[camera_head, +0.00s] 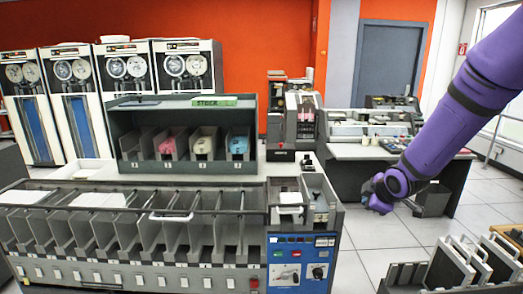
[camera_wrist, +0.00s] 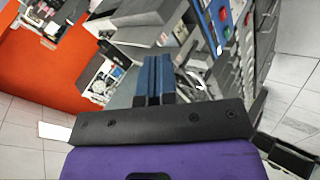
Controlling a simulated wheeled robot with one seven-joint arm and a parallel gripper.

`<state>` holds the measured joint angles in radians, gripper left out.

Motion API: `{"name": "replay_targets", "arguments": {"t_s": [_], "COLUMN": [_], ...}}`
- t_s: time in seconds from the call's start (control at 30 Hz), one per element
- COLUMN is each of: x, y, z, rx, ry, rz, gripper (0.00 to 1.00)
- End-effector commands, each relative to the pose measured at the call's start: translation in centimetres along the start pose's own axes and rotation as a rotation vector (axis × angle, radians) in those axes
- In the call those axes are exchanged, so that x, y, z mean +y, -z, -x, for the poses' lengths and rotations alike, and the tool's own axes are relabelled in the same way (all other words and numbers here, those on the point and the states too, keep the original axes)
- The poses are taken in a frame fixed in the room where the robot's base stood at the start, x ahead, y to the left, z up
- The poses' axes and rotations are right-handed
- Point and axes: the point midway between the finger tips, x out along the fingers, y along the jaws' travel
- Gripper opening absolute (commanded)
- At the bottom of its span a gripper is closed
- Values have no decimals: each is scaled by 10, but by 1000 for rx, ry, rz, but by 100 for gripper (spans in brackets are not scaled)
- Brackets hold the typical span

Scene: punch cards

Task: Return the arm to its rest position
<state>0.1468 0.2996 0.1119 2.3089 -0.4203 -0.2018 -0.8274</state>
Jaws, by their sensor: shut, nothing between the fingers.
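My purple arm reaches in from the right edge of the head view, and my gripper (camera_head: 374,197) hangs at its lower left end. It is in the air, to the right of the card sorter (camera_head: 150,228), and appears in front of the grey desk behind. In the wrist view the two blue fingers of my gripper (camera_wrist: 153,78) stand side by side, shut, with nothing between them. The wrist view is tilted, with the sorter's side beyond the fingers.
A desk (camera_head: 400,152) is behind my gripper. A rack of dark panels (camera_head: 450,268) stands at the lower right. White tiled floor (camera_head: 375,245) is open between the sorter and that rack.

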Motion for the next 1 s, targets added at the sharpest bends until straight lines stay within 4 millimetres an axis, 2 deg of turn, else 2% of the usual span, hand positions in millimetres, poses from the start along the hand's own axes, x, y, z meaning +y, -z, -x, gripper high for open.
{"name": "replay_targets", "arguments": {"t_s": [0.03, 0.23, 0.47, 0.77, 1.0], "x": [5, 10, 2, -33, -76], "y": [2, 3, 2, -1, -5], "z": [19, 86, 162, 255, 321], "rx": [-20, -102, -175, -233, -256], "ry": [-8, -15, -22, -11, 22], "rz": [-35, -212, -435, -736, -974], "gripper": [0, 0, 0, 0, 0]}}
